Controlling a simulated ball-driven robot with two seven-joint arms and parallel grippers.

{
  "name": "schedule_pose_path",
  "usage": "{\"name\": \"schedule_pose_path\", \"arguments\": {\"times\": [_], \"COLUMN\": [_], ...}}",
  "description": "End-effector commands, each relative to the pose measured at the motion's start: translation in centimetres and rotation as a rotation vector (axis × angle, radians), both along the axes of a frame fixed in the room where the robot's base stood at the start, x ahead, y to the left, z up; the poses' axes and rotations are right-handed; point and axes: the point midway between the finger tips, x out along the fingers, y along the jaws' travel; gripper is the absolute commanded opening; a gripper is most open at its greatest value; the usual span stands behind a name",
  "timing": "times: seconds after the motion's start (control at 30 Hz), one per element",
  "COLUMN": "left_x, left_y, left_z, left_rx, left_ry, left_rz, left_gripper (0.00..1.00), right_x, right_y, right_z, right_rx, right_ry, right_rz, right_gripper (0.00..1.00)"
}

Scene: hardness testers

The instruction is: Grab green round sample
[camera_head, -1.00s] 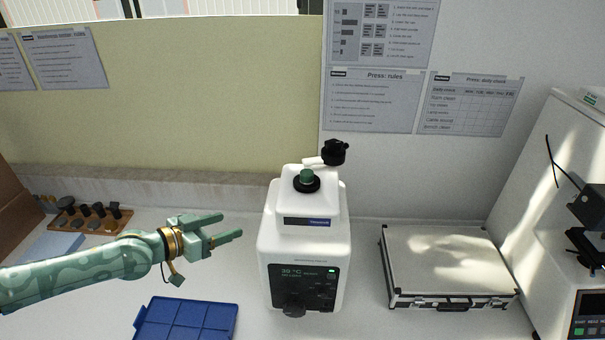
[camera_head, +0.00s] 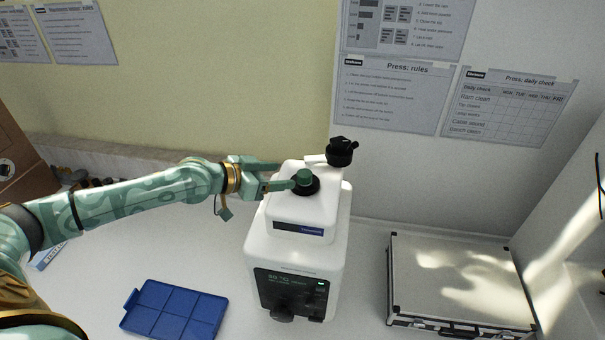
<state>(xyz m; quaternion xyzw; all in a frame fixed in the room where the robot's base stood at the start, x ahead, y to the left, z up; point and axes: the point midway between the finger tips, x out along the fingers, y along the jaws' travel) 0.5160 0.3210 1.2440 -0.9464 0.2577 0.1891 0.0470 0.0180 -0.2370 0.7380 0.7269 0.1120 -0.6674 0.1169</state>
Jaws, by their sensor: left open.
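The green round sample (camera_head: 303,177) sits in a black ring on top of the white press machine (camera_head: 297,236). My left gripper (camera_head: 287,176) is open, with its fingers pointing right at the top of the machine. One finger reaches toward the back of the sample and the other toward its near left side. I cannot tell whether either finger touches it. My right gripper is not in view.
A black knob on a white arm (camera_head: 341,152) stands just behind and right of the sample. A blue compartment tray (camera_head: 174,310) lies at the front left. A silver case (camera_head: 460,285) lies at the right. The counter between tray and machine is clear.

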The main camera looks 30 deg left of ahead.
Motion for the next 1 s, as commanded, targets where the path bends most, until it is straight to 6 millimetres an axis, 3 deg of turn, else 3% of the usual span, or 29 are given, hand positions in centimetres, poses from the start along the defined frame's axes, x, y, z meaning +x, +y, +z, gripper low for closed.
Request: {"name": "schedule_pose_path", "arguments": {"times": [0.2,0.5,0.77,0.93,1.0], "left_x": [1.6,5.1,5.3,5.3,5.3], "left_y": [-1.0,-2.8,-2.9,-2.9,-2.9], "left_z": [-0.6,-2.3,-2.5,-2.5,-2.5], "left_rx": [-0.001,-0.001,0.001,0.001,0.002], "left_ry": [-0.001,-0.002,-0.001,-0.001,0.0], "left_rz": [-0.001,-0.002,-0.002,-0.002,-0.002], "left_gripper": [0.6,0.6,0.6,0.13,0.1], "right_x": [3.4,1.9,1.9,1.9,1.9], "right_y": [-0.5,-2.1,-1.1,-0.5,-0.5], "right_z": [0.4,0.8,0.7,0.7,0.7], "right_rx": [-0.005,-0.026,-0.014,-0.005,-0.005], "right_ry": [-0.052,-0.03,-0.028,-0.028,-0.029], "right_rz": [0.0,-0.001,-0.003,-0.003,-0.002], "right_gripper": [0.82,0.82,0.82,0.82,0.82]}}
